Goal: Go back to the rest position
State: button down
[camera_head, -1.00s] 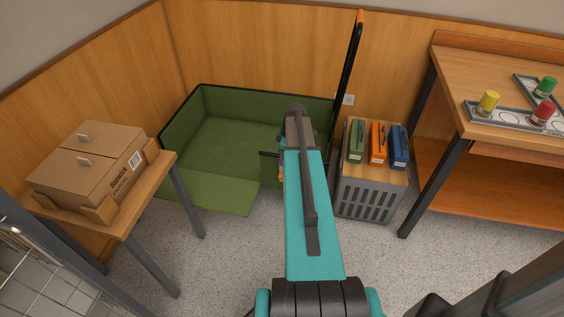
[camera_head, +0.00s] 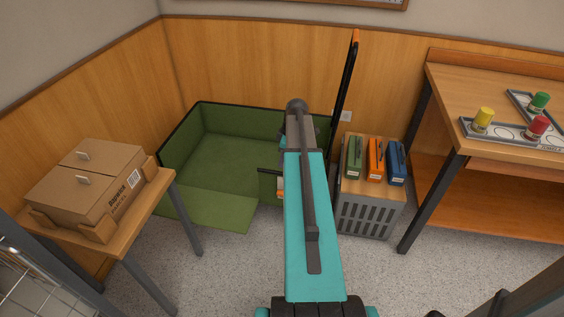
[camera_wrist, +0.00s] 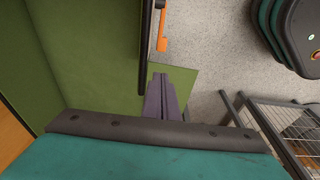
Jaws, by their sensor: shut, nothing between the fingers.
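My arm reaches forward over the middle of the room in the head view, and it hides my gripper there. In the wrist view my gripper (camera_wrist: 163,97) shows as two narrow purple-grey fingers lying together, shut and empty. It is in front of a green surface, beside the black edge of the green folding cart (camera_head: 225,160). The cart's front panel (camera_head: 210,214) is folded down onto the floor. I cannot tell whether the fingers touch it.
A cardboard box (camera_head: 85,188) sits on a wooden table (camera_head: 150,215) at left. A grey crate (camera_head: 366,212) with green, orange and blue cases on top stands right of my arm. A workbench (camera_head: 450,88) holding yellow, red and green pots is at right. Speckled floor is open between.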

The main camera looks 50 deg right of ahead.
jog(key=shift+w, duration=0.1)
jog(key=w+a+f+n+g+p, duration=0.1)
jog(key=w+a+f+n+p, duration=0.2)
jog(key=a, duration=0.9)
jog(key=s+a+f+n+g+y+p, duration=0.1)
jog(key=s+a+f+p, duration=0.1)
jog(key=a+f, duration=0.5)
jog(key=s+a+f+g+y+p, duration=0.1)
jog(key=s+a+f+g, duration=0.1)
jog(key=a, duration=0.9)
jog(key=s+a+f+m+g+h+p, duration=0.1)
jog(key=s+a+f+m, duration=0.1)
jog(key=s+a, duration=0.3)
jog(key=s+a+f+m+g+h+p, duration=0.1)
jog(key=s+a+m, duration=0.4)
jog(key=s, duration=0.6)
jog(key=s+a+f+m+g+h+p, duration=0.1)
jog(key=s+a+f+m+p, duration=0.1)
jog(key=s, duration=0.7)
jog(key=a+f+m, duration=0.1)
jog(key=a+f, duration=0.1)
jog(key=a, duration=0.1)
jog(key=shift+a+f+p, duration=0.15)
jog(key=shift+a+p, duration=0.1)
jog(key=shift+p, duration=0.15)
